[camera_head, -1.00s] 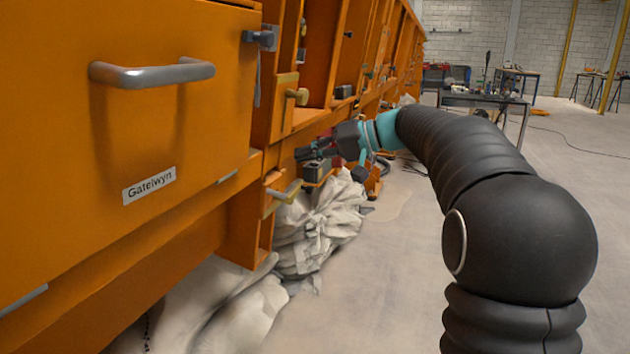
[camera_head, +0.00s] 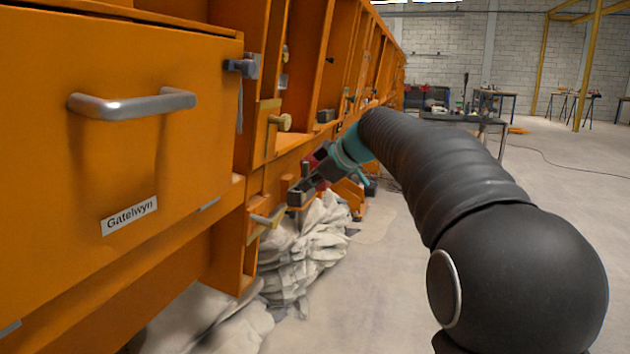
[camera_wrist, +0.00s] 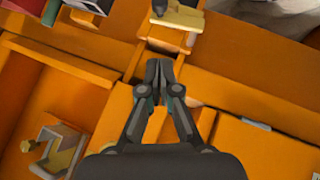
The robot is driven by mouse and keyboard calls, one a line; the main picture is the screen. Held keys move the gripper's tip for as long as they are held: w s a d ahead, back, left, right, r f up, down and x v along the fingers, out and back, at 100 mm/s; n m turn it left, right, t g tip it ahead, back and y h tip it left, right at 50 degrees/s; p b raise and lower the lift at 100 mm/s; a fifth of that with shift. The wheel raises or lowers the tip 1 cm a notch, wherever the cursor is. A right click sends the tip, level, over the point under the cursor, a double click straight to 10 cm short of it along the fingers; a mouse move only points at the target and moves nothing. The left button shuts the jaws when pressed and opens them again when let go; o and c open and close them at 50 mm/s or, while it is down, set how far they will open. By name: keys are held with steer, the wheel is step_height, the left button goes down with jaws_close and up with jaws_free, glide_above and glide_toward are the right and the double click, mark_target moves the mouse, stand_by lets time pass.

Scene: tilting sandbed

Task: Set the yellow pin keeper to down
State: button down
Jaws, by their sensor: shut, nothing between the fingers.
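A yellow plate with a brass-coloured knob (camera_head: 284,122) is fixed to the orange frame right of the drawer. Below it is a second yellow fitting (camera_head: 266,217) with a pale bar sticking out. I cannot tell for sure which is the pin keeper. In the wrist view the knob plate (camera_wrist: 62,143) is at the lower left, and the lower fitting (camera_wrist: 178,17) is at the top. My gripper (camera_wrist: 158,72) is shut and empty, its tips over orange metal between them, apart from both. In the head view my gripper (camera_head: 303,184) is right of the lower fitting, partly hidden.
A drawer front labelled Gatelwyn (camera_head: 130,215) with a grey handle (camera_head: 132,104) is at the left. A grey latch (camera_head: 242,67) sits at its upper right edge. Pale sandbags (camera_head: 310,250) lie beneath the frame.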

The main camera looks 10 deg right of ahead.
mark_target(288, 211)
steer(key=w+f, duration=0.1)
steer(key=f, duration=0.1)
steer(key=w+a+f, duration=0.1)
steer(key=w+f, duration=0.1)
steer(key=w+a+f, duration=0.1)
steer(key=f, duration=0.1)
steer(key=shift+w+a+f, duration=0.1)
steer(key=shift+w+f, duration=0.05)
steer(key=shift+w, duration=0.1)
steer(key=shift+w+f, duration=0.15)
steer(key=shift+f, duration=0.35)
steer(key=shift+w+p, duration=0.1)
steer(key=shift+p, duration=0.2)
